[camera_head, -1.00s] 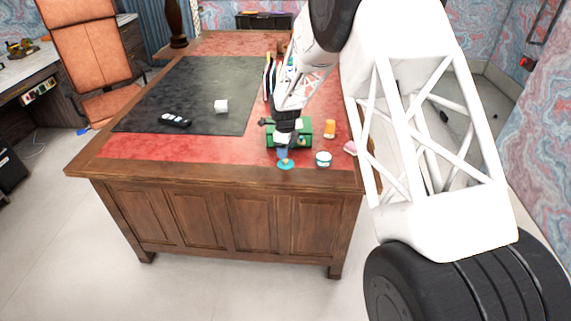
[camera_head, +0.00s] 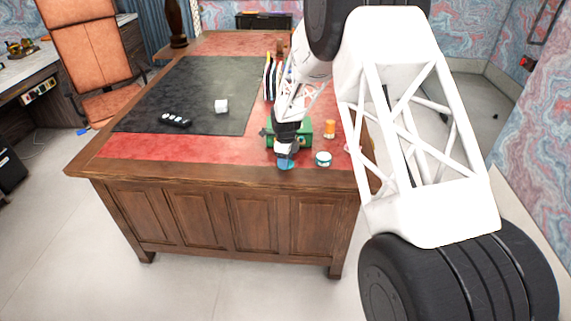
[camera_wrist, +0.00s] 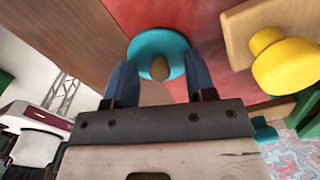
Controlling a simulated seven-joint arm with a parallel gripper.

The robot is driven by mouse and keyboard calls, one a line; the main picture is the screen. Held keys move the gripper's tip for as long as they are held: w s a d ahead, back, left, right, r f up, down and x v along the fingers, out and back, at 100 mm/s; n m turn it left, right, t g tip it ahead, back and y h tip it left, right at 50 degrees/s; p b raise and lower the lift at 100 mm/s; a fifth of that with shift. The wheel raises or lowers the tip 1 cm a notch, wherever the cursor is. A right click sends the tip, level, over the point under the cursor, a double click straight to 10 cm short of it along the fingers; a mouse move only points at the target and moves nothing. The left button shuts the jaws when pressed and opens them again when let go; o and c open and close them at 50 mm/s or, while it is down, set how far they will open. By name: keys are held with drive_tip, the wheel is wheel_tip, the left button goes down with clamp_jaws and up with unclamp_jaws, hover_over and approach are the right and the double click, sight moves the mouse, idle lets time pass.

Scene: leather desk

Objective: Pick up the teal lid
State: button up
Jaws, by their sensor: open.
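In the wrist view my gripper (camera_wrist: 160,62) is open, with one blue finger on each side of the knob. Both fingers look apart from the knob; I cannot tell whether their tips touch the disc.
A green box (camera_head: 303,134) stands just behind my gripper. A teal-and-white round container (camera_head: 323,159) and an orange bottle (camera_head: 330,129) stand to the right. In the wrist view a yellow knob (camera_wrist: 287,64) on a wooden piece (camera_wrist: 240,35) is close to the right finger.

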clamp_jaws()
drive_tip(key=shift+r, duration=0.1)
drive_tip(key=shift+r, duration=1.45)
drive_tip(key=shift+s+d+r, duration=0.1)
drive_tip(key=shift+s+r, duration=0.1)
drive_tip(key=shift+r, duration=0.05)
drive_tip(key=s+d+r, duration=0.1)
drive_tip(key=s+d, duration=0.3)
drive_tip(key=s, duration=1.1)
drive_tip(key=shift+d+r, duration=0.2)
drive_tip(key=w+d+r, duration=0.2)
drive_tip(key=w+d, duration=0.3)
drive_tip(key=w, duration=0.3)
drive_tip(key=w+d+r, duration=0.3)
drive_tip(key=w+d, duration=0.2)
drive_tip(key=w, duration=0.4)
drive_tip(key=shift+w+r, duration=0.25)
